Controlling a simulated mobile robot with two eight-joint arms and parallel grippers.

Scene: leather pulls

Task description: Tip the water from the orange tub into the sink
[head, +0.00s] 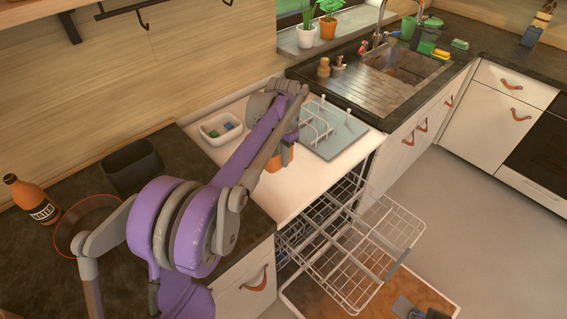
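A small orange tub (273,163) stands on the white counter section above the dishwasher, mostly hidden behind my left arm. My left gripper (288,151) points down at the tub, its fingers overlapping it in the picture. I cannot tell whether the fingers are apart or closed on it. Any water in the tub is hidden. The sink (402,66) is a metal basin with a ribbed drainer in the dark counter at the upper right, with a tap (380,25) behind it.
A grey drying mat with a white rack (335,130) lies between tub and sink. A white tray (214,138) sits behind my arm. An open dishwasher rack (365,245) juts out below. A bottle (32,200), dark bin (132,165) and round bowl (70,240) stand left.

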